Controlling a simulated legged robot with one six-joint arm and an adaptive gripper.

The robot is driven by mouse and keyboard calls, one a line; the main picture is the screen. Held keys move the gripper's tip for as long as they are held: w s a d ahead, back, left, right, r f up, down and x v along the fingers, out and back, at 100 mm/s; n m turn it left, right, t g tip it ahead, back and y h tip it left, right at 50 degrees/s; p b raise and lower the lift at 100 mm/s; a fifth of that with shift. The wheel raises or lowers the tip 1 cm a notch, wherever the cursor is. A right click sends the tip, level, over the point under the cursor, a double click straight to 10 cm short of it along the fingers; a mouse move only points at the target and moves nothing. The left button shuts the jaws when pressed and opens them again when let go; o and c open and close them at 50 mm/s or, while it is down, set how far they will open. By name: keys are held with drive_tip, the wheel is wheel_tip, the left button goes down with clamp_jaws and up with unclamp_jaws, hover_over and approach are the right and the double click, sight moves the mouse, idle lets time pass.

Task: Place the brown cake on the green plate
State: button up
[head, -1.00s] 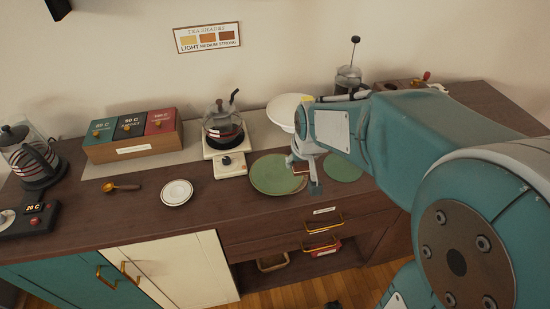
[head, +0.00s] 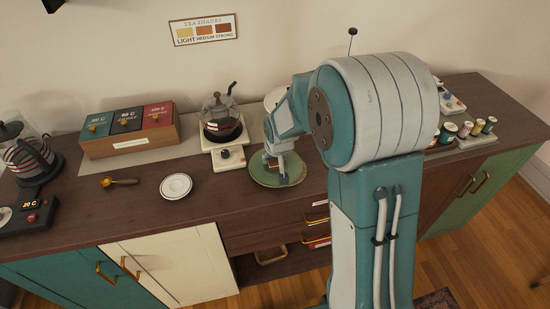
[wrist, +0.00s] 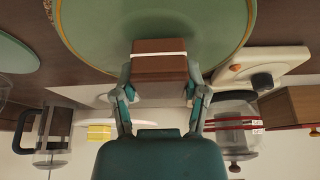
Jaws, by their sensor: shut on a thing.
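The brown cake (wrist: 159,67), a small brown block with a pale stripe, sits between my fingers in the wrist view. My gripper (wrist: 160,92) is shut on it. The green plate also fills the top of the wrist view (wrist: 215,25). The cake shows against the plate; I cannot tell whether it touches it. A second green plate's edge shows at the left of the wrist view (wrist: 12,60).
A glass teapot on a white warmer (head: 228,158) stands just left of and behind the plate. A small white saucer (head: 176,187) lies further left. A white bowl (head: 274,99) is behind my gripper. Several small jars (head: 467,128) stand at the right. My arm hides the counter's middle right.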

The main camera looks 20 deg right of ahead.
drive_tip(key=shift+a+f, duration=0.1)
drive_tip(key=shift+f, duration=0.1)
drive_tip(key=shift+d+f, duration=0.1)
drive_tip(key=shift+d, duration=0.15)
drive_tip(key=o, duration=1.1)
drive_tip(key=shift+d, duration=0.1)
drive_tip(key=shift+a, duration=0.2)
